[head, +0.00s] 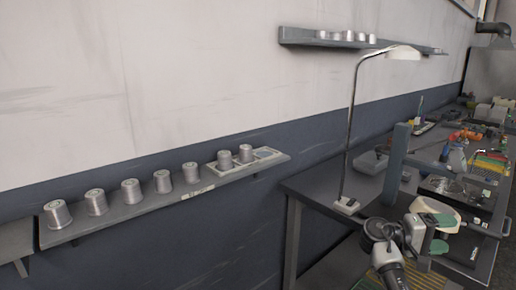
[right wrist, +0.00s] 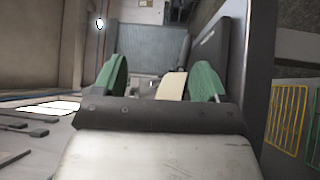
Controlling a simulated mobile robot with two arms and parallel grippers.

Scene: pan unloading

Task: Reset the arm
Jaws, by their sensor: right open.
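My right gripper (head: 441,234) is at the lower right of the head view, in front of the dark workbench (head: 322,192). Its two green-padded fingers stand apart with nothing seen between them. In the right wrist view the same gripper (right wrist: 160,82) shows its green fingers spread, with a pale strip behind them that I cannot identify. My left gripper is not in view.
Several metal cylinders (head: 131,191) stand on a narrow wall shelf (head: 120,212) at the left. A desk lamp (head: 404,53) rises from the bench's near corner. The bench's far part is cluttered.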

